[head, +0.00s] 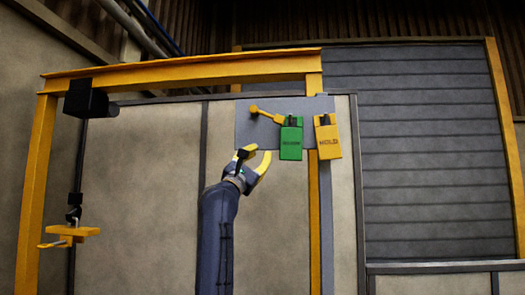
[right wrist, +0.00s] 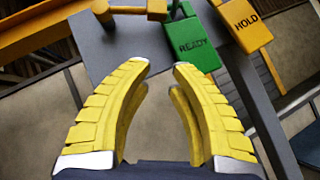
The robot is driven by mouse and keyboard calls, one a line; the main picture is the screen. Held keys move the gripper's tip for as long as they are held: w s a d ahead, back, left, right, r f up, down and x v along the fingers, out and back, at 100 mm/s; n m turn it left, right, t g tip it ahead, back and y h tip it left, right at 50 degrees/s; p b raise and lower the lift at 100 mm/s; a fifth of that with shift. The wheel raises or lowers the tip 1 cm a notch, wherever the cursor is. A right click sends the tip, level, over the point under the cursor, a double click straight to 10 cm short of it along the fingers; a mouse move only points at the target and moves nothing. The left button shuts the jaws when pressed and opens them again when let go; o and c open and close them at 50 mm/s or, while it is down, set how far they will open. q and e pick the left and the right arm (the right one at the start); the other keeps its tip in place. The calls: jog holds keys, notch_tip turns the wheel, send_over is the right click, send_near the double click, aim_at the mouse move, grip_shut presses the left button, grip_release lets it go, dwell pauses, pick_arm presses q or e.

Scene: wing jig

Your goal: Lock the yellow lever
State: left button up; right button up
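The yellow lever (head: 267,115) is on a grey plate (head: 253,137) on the frame's right post. Its round knob end points left, and its other end meets the top of a green box (head: 291,143) marked READY. The lever also shows, partly cut off, at the top edge of the right wrist view (right wrist: 134,9). My right gripper (head: 254,154) is below and slightly left of the lever. Its yellow fingers (right wrist: 161,65) are apart with nothing between them, and they do not appear to touch the lever. My left gripper is not in view.
A yellow box (head: 328,140) marked HOLD stands right of the green box. An orange frame (head: 180,71) spans overhead. A black block (head: 88,99) and a yellow clamp-like part (head: 72,232) are at its left post. Space left of my right arm looks clear.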

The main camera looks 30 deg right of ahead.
jog(key=o, duration=0.6)
jog(key=s+r+m+g+h, duration=0.1)
jog(key=s+r+m+g, duration=0.2)
jog(key=s+r, duration=0.7)
notch_tip(320, 180, up, 3)
jog(key=m, duration=0.2)
jog(key=shift+m, duration=0.3)
jog(key=s+d+r+m+t+y, duration=0.1)
jog(key=s+d+r+m+y, duration=0.1)
jog(key=s+r+m+y, duration=0.4)
jog(key=n+t+y, duration=0.2)
jog(key=t+y, duration=0.3)
jog(key=y, duration=0.2)
send_near(278, 118)
jog(key=x, duration=1)
jog(key=shift+w+d+f, duration=0.15)
jog(key=shift+w, duration=0.05)
jog(key=shift+c, duration=0.4)
grip_shut()
